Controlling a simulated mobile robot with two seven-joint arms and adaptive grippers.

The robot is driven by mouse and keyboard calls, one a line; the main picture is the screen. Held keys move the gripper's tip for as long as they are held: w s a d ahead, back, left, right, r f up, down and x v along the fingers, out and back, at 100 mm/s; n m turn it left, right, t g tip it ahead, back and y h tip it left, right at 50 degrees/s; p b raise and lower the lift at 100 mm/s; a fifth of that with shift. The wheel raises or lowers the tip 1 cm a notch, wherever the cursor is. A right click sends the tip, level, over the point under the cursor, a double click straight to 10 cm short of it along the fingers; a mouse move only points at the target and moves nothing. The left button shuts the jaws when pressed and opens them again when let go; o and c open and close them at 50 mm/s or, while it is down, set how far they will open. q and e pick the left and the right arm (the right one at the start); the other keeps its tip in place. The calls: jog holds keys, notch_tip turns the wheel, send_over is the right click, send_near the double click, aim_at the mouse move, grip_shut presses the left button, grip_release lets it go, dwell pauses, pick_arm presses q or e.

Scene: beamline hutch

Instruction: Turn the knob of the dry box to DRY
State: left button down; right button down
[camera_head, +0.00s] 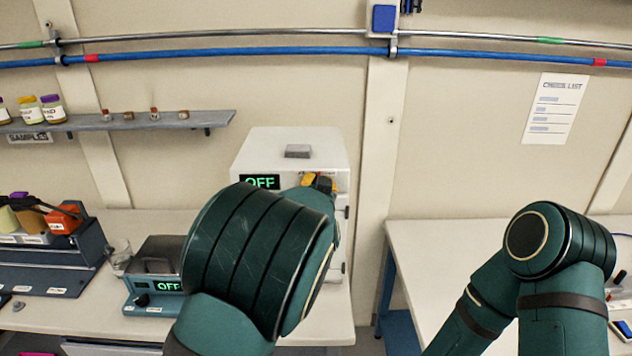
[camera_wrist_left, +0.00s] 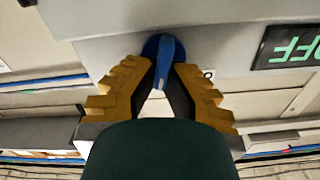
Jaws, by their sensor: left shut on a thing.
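The dry box (camera_head: 250,150) is a white cabinet at the back of the left bench. Its green display (camera_head: 260,181) reads OFF; it also shows upside down in the left wrist view (camera_wrist_left: 292,47). The blue knob (camera_wrist_left: 164,62) is on the grey front panel beside the display. My left gripper (camera_wrist_left: 162,72) has its yellow fingers closed on either side of the knob's grip. In the head view my left gripper (camera_head: 320,183) is at the box's upper front, mostly behind my arm, and the knob is hidden there. My right gripper is out of view.
A grey block (camera_head: 298,151) lies on top of the dry box. A teal device (camera_head: 150,303), also showing OFF, stands left of my left arm. A beaker (camera_head: 120,257) and a rack (camera_head: 60,262) are farther left. The right bench (camera_head: 430,245) is partly clear near its left end.

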pick_arm(q)
jog(key=m, duration=0.4)
jog(key=m+p, duration=0.1)
jog(key=shift+d+f+m, duration=0.1)
jog(key=shift+d+m, duration=0.2)
jog(key=shift+m, duration=0.1)
dwell(0.4)
jog(key=c, duration=1.3)
grip_release()
jog(key=shift+w+f, duration=0.1)
jog(key=s, duration=1.2)
